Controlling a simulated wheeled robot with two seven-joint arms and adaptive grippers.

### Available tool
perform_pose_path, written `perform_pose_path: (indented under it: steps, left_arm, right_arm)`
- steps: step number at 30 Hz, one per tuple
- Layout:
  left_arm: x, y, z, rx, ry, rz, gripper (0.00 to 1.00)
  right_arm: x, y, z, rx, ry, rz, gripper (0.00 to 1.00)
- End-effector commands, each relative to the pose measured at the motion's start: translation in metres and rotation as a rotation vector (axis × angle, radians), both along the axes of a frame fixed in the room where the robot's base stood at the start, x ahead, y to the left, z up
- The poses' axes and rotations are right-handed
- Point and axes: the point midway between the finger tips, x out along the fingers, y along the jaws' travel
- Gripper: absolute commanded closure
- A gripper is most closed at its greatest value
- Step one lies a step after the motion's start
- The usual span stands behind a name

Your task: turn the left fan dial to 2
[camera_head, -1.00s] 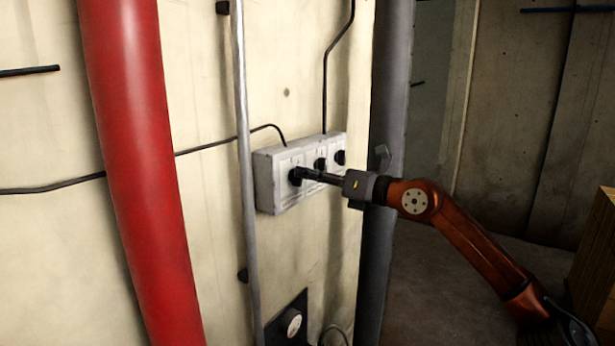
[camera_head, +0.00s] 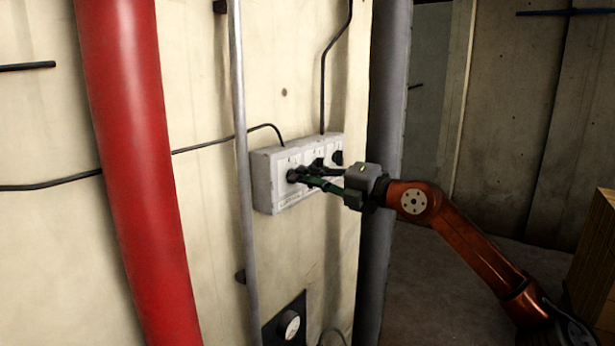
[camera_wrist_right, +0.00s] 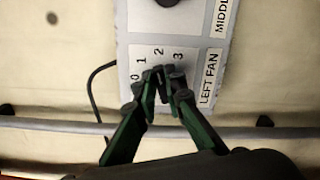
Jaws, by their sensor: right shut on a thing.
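The grey-white fan control box (camera_head: 264,187) is fixed to the wall and carries three black dials in a row. The left fan dial (camera_head: 292,175) is the leftmost. My right gripper (camera_head: 299,175) is shut on it, with the fingers reaching in from the right. In the right wrist view, the gripper (camera_wrist_right: 163,92) closes over the dial in front of the LEFT FAN label (camera_wrist_right: 209,77). The numbers 0, 1, 2 and 3 show around the fingertips. The fingers hide most of the dial, so I cannot tell its setting. My left gripper is not in view.
The middle dial (camera_head: 318,163) and right dial (camera_head: 337,157) sit close beside the fingers. A thin grey vertical pipe (camera_head: 243,140) runs just left of the box, and a thick red pipe (camera_head: 135,160) stands further left. A dark grey pipe (camera_head: 384,120) stands to the right.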

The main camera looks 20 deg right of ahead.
Motion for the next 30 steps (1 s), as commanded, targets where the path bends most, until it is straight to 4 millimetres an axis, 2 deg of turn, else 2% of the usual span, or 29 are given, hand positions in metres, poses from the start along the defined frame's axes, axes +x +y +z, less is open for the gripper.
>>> perform_pose_path:
  steps: [9, 25, 26, 30]
  left_arm:
    - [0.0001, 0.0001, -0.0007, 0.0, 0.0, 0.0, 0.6]
    - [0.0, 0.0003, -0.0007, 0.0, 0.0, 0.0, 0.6]
    - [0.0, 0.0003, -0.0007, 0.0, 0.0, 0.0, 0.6]
    - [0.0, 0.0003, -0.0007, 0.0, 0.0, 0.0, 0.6]
  right_arm:
    - [0.0004, -0.0007, -0.0015, 0.093, 0.072, -0.001, 1.0]
    - [0.0003, -0.0008, -0.0018, 0.111, 0.087, -0.001, 1.0]
    - [0.0003, -0.0008, -0.0018, 0.111, 0.087, -0.001, 0.89]
    - [0.0003, -0.0008, -0.0018, 0.11, 0.087, -0.001, 0.8]
